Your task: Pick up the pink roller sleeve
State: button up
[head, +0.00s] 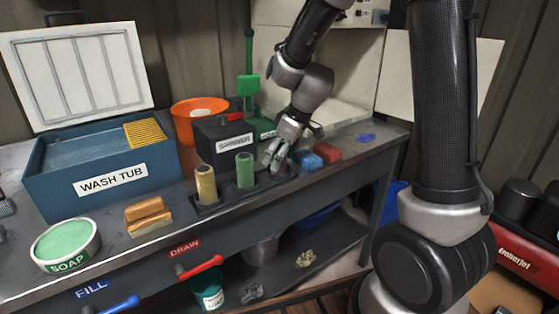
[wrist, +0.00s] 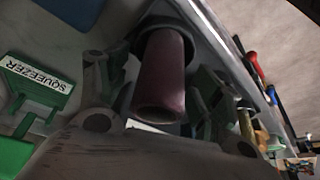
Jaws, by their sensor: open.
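The pink roller sleeve (wrist: 163,75) is a dark pink, hollow upright tube between my fingers in the wrist view. In the head view only a little of it (head: 282,169) shows, at the right end of the dark tray (head: 224,199); the fingers hide the rest. My gripper (head: 273,158) is open and points down over the sleeve. In the wrist view its fingers (wrist: 160,88) stand on either side of the sleeve. I cannot tell whether either finger touches it.
A yellow sleeve (head: 206,185) and a green sleeve (head: 245,170) stand in the same tray, left of my gripper. Blue (head: 306,160) and red (head: 327,152) blocks lie close on the right. The bench's front edge is near.

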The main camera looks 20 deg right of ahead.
jog(key=shift+f, duration=0.2)
jog(key=c, duration=1.1)
jog(key=shift+o, duration=0.2)
jog(key=shift+r, duration=0.15)
